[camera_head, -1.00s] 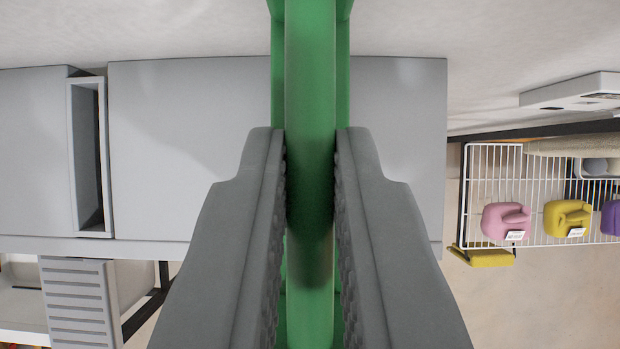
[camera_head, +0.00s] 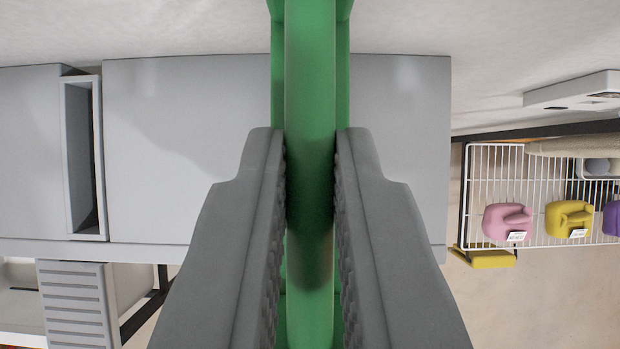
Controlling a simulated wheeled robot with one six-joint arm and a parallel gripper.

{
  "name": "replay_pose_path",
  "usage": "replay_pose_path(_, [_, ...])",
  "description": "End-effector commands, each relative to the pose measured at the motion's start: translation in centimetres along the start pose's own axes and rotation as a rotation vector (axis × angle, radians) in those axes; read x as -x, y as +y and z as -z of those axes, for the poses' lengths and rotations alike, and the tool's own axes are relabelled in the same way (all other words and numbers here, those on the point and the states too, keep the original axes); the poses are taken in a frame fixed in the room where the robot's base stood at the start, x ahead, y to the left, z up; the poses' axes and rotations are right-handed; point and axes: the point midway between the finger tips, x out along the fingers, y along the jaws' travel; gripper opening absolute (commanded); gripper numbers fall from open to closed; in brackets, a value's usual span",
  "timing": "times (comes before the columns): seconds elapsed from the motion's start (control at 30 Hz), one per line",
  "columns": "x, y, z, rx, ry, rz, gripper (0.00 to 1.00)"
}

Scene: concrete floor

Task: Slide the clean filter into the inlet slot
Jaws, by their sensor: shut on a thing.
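My gripper (camera_head: 310,205) is shut on a green framed piece (camera_head: 310,90), which looks like the filter. The piece is seen along its edge and runs up and down through the middle of the view, past the top and bottom edges. The inlet slot (camera_head: 68,160) is a tall opening with a raised light frame in the grey cabinet (camera_head: 180,150), at the left. The filter is well to the right of the slot and apart from it. The far end of the filter is out of view.
A white wire rack (camera_head: 540,185) at the right holds a pink item (camera_head: 507,221), a yellow item (camera_head: 568,218) and a purple item (camera_head: 611,218). A grey ribbed panel (camera_head: 72,300) is at the lower left. A pale box (camera_head: 580,90) is at the upper right.

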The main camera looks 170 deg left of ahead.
Motion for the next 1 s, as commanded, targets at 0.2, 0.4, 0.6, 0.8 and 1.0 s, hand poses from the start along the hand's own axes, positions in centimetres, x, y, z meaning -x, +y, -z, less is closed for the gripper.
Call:
replay_pose_path(0.2, [-0.4,0.0,-0.3,0.0,-0.001,0.0,0.0])
replay_pose_path(0.4, [-0.7,0.0,-0.5,0.0,0.001,0.0,0.0])
replay_pose_path(0.6, [-1.0,0.0,-0.7,0.0,0.0,0.0,0.0])
replay_pose_path(0.8, [-1.3,0.0,-1.0,0.0,0.0,0.0,0.0])
replay_pose_path(1.0, [-1.7,0.0,-1.2,0.0,0.0,0.0,0.0])
